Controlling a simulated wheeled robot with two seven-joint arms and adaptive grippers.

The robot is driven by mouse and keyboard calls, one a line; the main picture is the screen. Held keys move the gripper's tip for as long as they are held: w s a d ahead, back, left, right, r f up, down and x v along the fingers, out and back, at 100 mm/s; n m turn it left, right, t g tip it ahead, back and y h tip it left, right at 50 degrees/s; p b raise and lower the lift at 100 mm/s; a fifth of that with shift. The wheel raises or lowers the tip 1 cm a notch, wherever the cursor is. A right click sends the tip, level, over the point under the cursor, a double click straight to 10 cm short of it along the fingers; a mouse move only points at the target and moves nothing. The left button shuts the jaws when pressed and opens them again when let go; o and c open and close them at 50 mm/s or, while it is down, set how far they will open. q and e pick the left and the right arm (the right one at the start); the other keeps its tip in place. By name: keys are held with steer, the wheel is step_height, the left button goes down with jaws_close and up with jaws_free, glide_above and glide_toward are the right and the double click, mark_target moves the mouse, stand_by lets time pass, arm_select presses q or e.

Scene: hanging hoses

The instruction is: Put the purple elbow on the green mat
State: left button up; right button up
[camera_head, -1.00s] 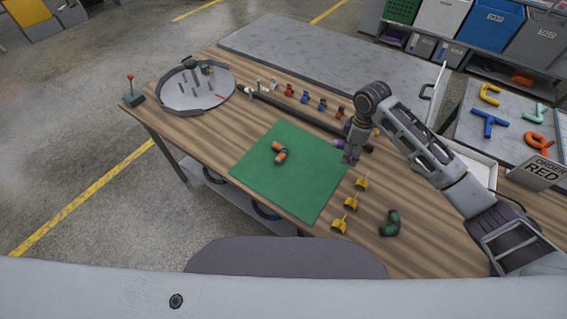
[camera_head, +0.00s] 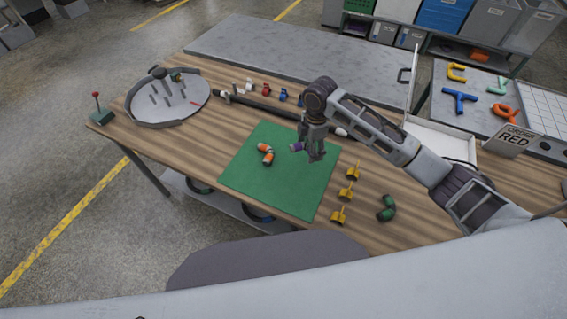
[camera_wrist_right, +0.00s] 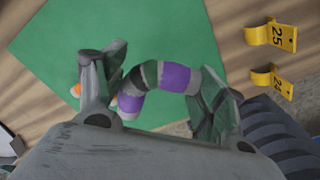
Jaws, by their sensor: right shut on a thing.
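The purple elbow (camera_head: 296,146), with dark and grey bands, is in my right gripper (camera_head: 312,154) over the far right part of the green mat (camera_head: 242,182). In the right wrist view, the curved purple elbow (camera_wrist_right: 176,78) lies between the two fingers of the right gripper (camera_wrist_right: 158,90), which is shut on it. The green mat (camera_wrist_right: 60,45) is behind it. I cannot tell whether the elbow touches the mat. My left gripper is not in view.
An orange-banded elbow (camera_head: 266,156) lies on the mat, left of my gripper. Yellow numbered markers (camera_head: 346,192) and a green elbow (camera_head: 387,208) are right of the mat. A dark bar (camera_head: 270,107) lies behind it. The mat's near part is clear.

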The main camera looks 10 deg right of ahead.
glide_above(307, 168)
steer(key=shift+f, duration=3.15)
steer(key=shift+s, duration=0.1)
steer(key=shift+f+p, duration=0.4)
steer(key=shift+f, duration=1.45)
steer(key=shift+f, duration=0.15)
steer(key=o, duration=1)
steer(key=shift+r, duration=0.2)
steer(key=shift+r+b, duration=0.5)
steer(key=shift+r, duration=5.5)
